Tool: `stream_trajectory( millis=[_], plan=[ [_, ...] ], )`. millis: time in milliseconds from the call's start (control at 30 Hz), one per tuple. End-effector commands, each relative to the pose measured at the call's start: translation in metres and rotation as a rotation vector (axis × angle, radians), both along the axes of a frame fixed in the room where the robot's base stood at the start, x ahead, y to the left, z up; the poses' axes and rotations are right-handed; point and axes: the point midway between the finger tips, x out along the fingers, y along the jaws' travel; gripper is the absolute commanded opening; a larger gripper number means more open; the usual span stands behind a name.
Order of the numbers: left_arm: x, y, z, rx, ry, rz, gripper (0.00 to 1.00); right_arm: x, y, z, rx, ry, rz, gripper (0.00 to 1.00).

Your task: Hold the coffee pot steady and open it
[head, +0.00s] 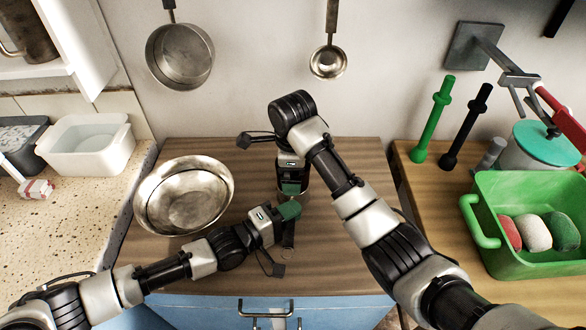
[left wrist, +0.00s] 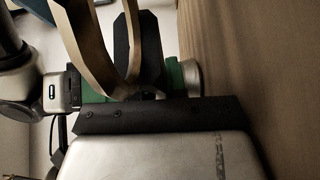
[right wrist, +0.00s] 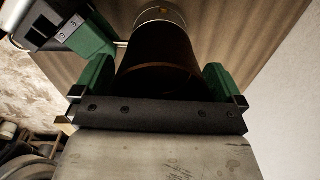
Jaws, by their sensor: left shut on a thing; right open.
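The coffee pot is mostly hidden behind my grippers in the head view. In the right wrist view, the coffee pot (right wrist: 158,68) shows as a dark rounded body with a metal band at its far end. My right gripper (right wrist: 155,78) is open, its green fingers on either side of that dark body. In the head view, my right gripper (head: 292,184) points down over the pot. My left gripper (head: 287,212) reaches in low from the left and is shut on the pot. The left wrist view shows a tan curved piece, perhaps the handle, by the left fingers; the exact contact is hidden.
A metal bowl (head: 185,197) stands close to my left forearm on the wooden counter (head: 240,277). A green basin (head: 540,250) with several coloured pieces is at right. A pan (head: 180,57) and ladle (head: 328,62) hang behind. The counter's front is mostly clear.

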Motion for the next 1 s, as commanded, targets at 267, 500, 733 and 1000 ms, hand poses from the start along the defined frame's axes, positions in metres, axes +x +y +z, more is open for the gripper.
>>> stream_trajectory(
  millis=[267, 500, 733, 1000],
  plan=[
    [0.0006, -0.0005, 0.0021, -0.003, -0.004, 0.000, 0.00, 0.0005, -0.0002, -0.0051, 0.001, 0.000, -0.001, 1.00],
    [0.0006, -0.0005, 0.0021, -0.003, -0.004, 0.000, 0.00, 0.0005, -0.0003, -0.0047, 0.000, -0.001, -0.001, 0.77],
    [0.0003, -0.0005, 0.0020, -0.003, -0.004, -0.001, 0.00, 0.0006, -0.0004, -0.0045, 0.000, -0.001, 0.000, 0.51],
    [0.0000, -0.0006, 0.0019, -0.003, -0.004, -0.001, 0.00, 0.0011, -0.0014, -0.0040, -0.023, -0.001, 0.338, 0.51]
  ],
)
